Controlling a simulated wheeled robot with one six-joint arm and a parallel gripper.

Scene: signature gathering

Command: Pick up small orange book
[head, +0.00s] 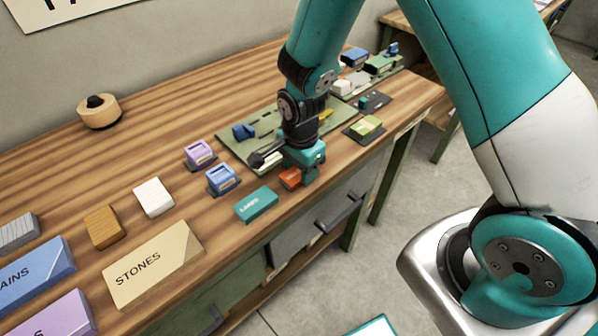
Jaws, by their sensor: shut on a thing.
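The small orange book (290,178) is near the front edge of the wooden table, partly hidden by my gripper. My gripper (300,180) points down at it and is shut on it. The book looks low, at about table height; I cannot tell whether it touches the top.
A teal book (257,205) lies just left of the orange one. A blue stamp-like block (222,179) and a purple one (200,154) stand further left. A green tray (235,148) lies behind my gripper. A green block on a dark pad (366,127) is to the right. A large STONES book (152,265) lies front left.

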